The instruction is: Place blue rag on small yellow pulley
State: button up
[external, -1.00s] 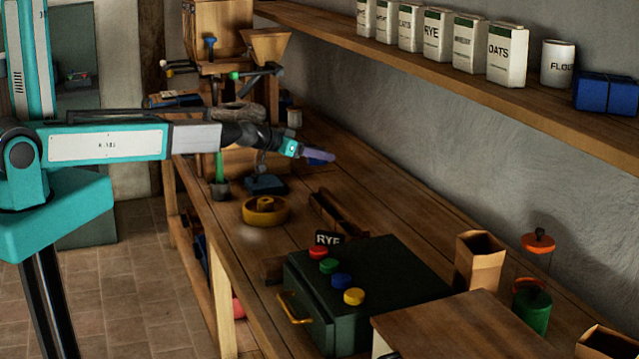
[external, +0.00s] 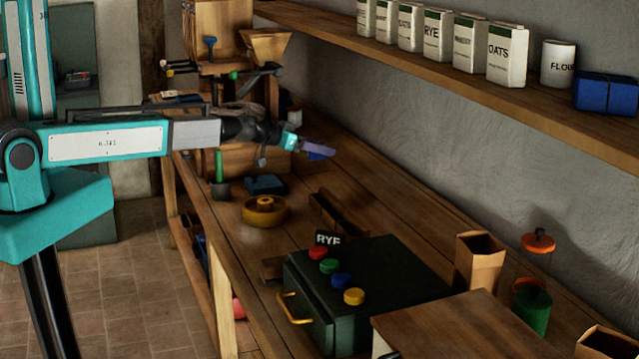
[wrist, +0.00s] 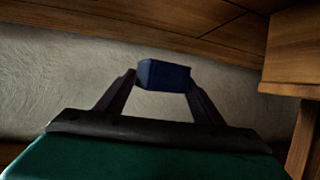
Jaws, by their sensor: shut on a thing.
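My gripper (external: 318,149) is raised over the bench, behind and to the right of the yellow pulley in the external view. It is shut on the blue rag (wrist: 163,75), a small dark blue folded piece between the fingertips in the wrist view. The rag is only a small blue patch (external: 318,156) in the external view. The yellow pulley (external: 264,216), a round piece with a raised hub, lies flat on the bench near its left edge. Nothing rests on it.
A dark blue flat item (external: 265,184) and a dark pot (external: 220,188) stand behind the pulley. A wooden trough (external: 335,214) is to its right. A green box with coloured knobs (external: 370,280) is in front. A shelf (external: 450,75) with canisters runs above.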

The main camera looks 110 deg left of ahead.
notch_tip(320, 180, up, 8)
jog(key=shift+r, duration=0.25)
jog(key=shift+w+d+f+n+g+y+b, duration=1.25)
jog(key=shift+d+f+b, duration=1.9)
jog(key=shift+d, duration=4.05)
jog(key=s+d+r+n+g+h+b, duration=0.1)
jog(key=s+d+r+n+g+b, duration=0.15)
jog(key=d+n+g, duration=0.2)
jog(key=s+d+r+n+g+b, duration=0.1)
jog(key=s+d+r+n+g, duration=0.25)
jog(key=d+g, duration=0.2)
jog(key=shift+n, duration=0.35)
jog(key=shift+s+a+f, duration=0.1)
jog(key=shift+s+f, duration=0.1)
jog(key=shift+f, duration=1.05)
jog(key=shift+s+a+f, duration=0.1)
jog(key=shift+s+f, duration=0.05)
jog(key=shift+f, duration=1.05)
